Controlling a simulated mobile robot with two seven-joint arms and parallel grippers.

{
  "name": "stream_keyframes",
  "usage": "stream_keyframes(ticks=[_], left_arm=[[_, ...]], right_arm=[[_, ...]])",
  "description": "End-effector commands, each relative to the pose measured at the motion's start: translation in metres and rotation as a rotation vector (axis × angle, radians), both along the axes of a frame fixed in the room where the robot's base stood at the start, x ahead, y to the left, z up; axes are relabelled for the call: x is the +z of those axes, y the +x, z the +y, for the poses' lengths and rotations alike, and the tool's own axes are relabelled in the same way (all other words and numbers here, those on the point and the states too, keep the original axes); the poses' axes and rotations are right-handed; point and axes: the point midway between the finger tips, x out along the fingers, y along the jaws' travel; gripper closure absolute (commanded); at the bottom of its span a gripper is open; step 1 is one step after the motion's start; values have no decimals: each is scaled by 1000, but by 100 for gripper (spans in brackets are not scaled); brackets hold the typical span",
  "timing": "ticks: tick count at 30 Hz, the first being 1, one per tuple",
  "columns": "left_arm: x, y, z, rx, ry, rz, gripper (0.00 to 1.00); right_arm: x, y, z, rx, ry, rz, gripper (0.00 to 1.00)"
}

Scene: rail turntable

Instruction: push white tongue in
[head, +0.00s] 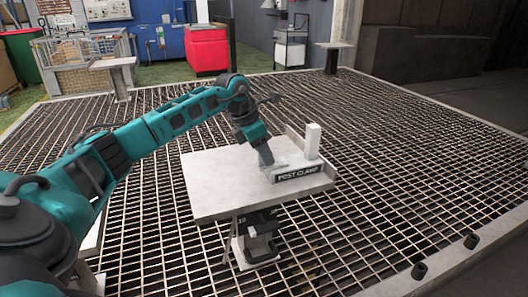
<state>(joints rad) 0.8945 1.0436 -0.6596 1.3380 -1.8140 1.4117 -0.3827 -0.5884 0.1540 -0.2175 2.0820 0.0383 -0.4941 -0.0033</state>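The post clamp, labelled "POST CLAMP" (298,174), sits at the right end of a light grey table (215,182). A white upright post (313,140) stands at the clamp. My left gripper (267,158) points down at the clamp's left end, close to a low pale piece there. That piece may be the white tongue, but I cannot tell it apart clearly. I cannot tell whether the gripper touches it. The fingers look like one narrow pale block, so their opening is unclear. My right gripper does not show.
A thin pale upright plate (294,137) stands behind the clamp. The table's left part is bare. A metal grating (400,150) surrounds it. Smaller stands are at the back left (112,62) and back right (333,45). A red cabinet (206,50) is farther back.

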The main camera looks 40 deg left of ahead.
Motion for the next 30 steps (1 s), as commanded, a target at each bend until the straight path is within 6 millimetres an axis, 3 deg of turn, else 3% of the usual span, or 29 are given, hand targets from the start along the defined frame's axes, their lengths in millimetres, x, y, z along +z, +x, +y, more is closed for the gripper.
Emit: stream_keyframes(ticks=[18,23,30], left_arm=[[106,-37,20,0,0,-2,62],[117,-42,22,0,1,-4,62],[119,-43,23,-1,-1,-2,62]], right_arm=[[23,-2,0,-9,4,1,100],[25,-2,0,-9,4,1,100],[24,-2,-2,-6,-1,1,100]])
